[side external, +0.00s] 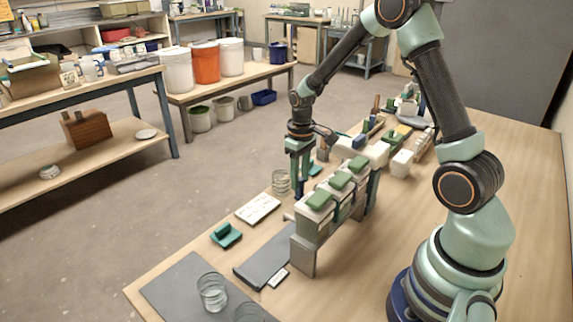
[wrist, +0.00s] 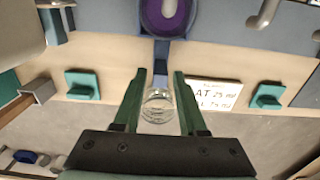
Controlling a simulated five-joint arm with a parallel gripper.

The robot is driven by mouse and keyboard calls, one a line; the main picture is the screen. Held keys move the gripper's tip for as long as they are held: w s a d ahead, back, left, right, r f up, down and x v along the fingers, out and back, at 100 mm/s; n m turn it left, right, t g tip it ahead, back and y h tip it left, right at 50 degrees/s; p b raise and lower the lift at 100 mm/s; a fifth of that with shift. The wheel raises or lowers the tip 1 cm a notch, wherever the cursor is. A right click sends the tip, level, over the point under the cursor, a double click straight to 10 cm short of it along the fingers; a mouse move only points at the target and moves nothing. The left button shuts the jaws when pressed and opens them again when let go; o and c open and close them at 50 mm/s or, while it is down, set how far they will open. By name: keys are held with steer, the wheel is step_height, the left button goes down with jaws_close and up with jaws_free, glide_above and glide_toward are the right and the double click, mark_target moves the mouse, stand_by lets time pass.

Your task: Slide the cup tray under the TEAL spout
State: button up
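My gripper (side external: 300,172) points down at the far end of the dispenser rack (side external: 305,249). In the wrist view its two green fingers (wrist: 159,76) are apart, with a narrow blue-grey strip (wrist: 161,54) between the tips. A clear glass cup (wrist: 158,105) shows between the fingers; in the side view a clear cup (side external: 280,183) stands just left of them. I cannot tell whether the strip belongs to the cup tray. A round purple thing (wrist: 155,24) with a pale spout over it lies beyond the tips. I cannot make out a teal spout.
A lettered white card (wrist: 214,94) and teal blocks (wrist: 82,85) (wrist: 268,95) lie along the table edge. Green-lidded containers (side external: 340,180) top the rack. A dark slab (side external: 262,258) and a grey mat (side external: 185,285) with clear cups are at the near end.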

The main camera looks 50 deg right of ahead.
jaws_close()
steer(key=shift+a, duration=3.75)
steer(key=shift+o, duration=1.4)
jaws_free()
step_height(320, 180, up, 7)
